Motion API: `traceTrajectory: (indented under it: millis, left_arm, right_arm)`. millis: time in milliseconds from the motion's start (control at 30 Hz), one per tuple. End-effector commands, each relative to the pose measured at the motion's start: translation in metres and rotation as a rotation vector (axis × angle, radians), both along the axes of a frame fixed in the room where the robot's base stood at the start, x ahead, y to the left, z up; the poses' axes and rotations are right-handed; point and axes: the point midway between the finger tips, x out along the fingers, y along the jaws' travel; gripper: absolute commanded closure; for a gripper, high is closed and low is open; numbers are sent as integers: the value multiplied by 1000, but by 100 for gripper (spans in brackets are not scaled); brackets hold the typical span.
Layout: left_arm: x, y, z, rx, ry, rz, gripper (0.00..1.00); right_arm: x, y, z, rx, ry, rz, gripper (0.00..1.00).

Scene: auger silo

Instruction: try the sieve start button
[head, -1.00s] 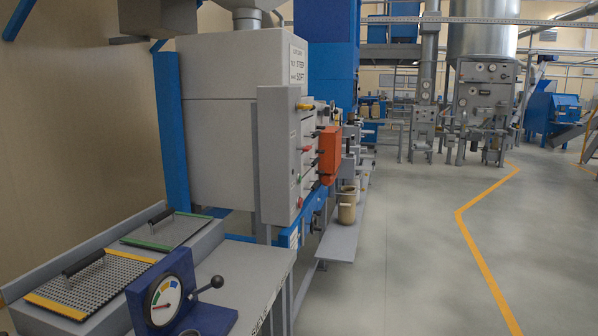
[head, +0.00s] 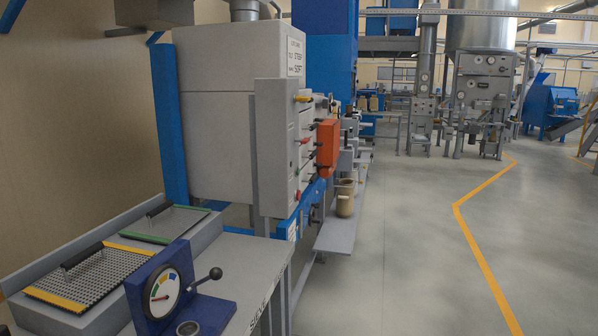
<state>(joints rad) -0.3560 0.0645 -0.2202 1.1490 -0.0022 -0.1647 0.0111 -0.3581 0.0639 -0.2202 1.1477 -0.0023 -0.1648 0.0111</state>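A tall grey machine cabinet (head: 235,120) stands at centre left, with a narrow grey control panel (head: 270,150) on its near right side. The panel's edge carries a yellow-tipped knob (head: 303,99), and low down a small red button (head: 298,195), with what looks like a small green one above it. The buttons are seen nearly edge-on, and I cannot read any label for them. A bench (head: 245,275) at lower left has partly readable lettering on its front edge that seems to say "SIEVE". Neither of my grippers is in view.
A blue gauge stand (head: 178,255) with a black-knobbed lever and two sieve trays (head: 95,275) (head: 165,224) sit at lower left. An orange box (head: 327,145) projects from the machine. A beige pot (head: 345,203) stands on a low shelf. The floor to the right is clear.

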Motion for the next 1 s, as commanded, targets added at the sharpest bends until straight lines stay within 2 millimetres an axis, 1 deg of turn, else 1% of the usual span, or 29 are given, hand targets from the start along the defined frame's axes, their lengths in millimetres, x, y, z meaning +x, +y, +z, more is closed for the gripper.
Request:
traceTrajectory:
  millis: [300,333,367,400,433,467,1000]
  left_arm:
    - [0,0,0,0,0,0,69]
    - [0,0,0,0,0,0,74]
    - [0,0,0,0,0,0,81]
    - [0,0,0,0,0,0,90]
    - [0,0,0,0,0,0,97]
    - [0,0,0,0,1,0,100]
    - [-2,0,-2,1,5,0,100]
  right_arm:
    - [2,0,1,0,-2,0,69]
    - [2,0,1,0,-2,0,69]
    - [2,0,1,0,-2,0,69]
    - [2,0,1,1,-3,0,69]
    - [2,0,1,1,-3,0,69]
    - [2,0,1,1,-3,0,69]
    - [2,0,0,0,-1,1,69]
